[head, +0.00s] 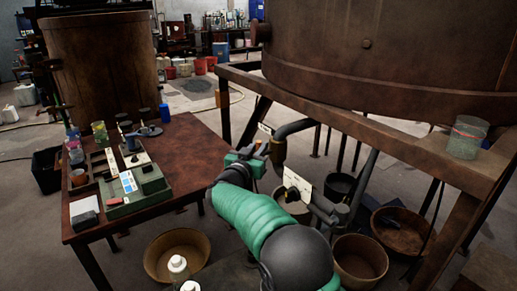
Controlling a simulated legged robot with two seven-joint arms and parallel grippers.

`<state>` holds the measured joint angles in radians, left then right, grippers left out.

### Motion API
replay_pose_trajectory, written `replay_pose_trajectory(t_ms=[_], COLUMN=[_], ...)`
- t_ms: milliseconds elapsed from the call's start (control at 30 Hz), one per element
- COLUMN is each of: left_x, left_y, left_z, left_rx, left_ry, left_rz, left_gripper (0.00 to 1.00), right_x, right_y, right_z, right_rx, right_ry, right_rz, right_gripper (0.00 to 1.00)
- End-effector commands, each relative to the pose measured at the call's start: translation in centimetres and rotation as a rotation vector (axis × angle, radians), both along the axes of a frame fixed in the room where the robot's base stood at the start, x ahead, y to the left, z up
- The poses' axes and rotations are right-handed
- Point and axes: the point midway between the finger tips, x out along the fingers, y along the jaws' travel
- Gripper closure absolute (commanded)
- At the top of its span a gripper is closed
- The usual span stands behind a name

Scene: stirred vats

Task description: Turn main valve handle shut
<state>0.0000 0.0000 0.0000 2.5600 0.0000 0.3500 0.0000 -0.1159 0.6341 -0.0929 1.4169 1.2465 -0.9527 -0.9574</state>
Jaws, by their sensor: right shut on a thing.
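My right arm comes in from the bottom with a green sleeve. My right gripper (246,160) is at the pipework under the large rusty vat (400,50), beside a brass-coloured valve fitting (277,150). The gripper is shut on what seems to be the main valve handle, which is mostly hidden by the gripper and my forearm. A grey pipe (297,128) bends down to the fitting. A white tag (297,186) hangs at a lower pipe with another valve fitting (341,213). My left gripper is not in view.
A rusty frame (345,117) carries the vat and a glass jar (466,137). A brown table (185,150) with small items is on the left. Basins (177,254) and buckets (359,261) stand on the floor below. Another vat (100,70) is behind the table.

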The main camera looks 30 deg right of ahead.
Motion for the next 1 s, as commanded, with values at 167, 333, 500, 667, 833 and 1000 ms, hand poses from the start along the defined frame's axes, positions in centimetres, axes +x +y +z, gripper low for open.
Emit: replay_pose_trajectory(t_ms=[167,333,500,667,833,1000], left_x=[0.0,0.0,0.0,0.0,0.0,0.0], left_y=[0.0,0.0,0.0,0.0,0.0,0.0], left_z=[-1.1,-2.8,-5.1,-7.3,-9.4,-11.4], left_rx=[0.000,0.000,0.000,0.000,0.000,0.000], left_ry=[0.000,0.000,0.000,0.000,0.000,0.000], left_rz=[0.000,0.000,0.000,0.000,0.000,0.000], left_gripper=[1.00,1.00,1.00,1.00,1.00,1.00], right_x=[-0.1,-0.5,-0.9,-1.3,-1.8,-2.1], right_y=[0.1,0.0,0.0,-0.1,-0.1,-0.2], right_z=[-0.4,-0.8,-1.1,-1.3,-1.5,-1.9], right_rx=[0.008,0.021,0.042,0.062,0.085,0.108], right_ry=[-0.049,-0.149,-0.291,-0.442,-0.602,-0.762], right_rz=[0.003,0.002,0.002,0.002,0.001,0.001], right_gripper=[1.00,1.00,1.00,1.00,1.00,1.00])
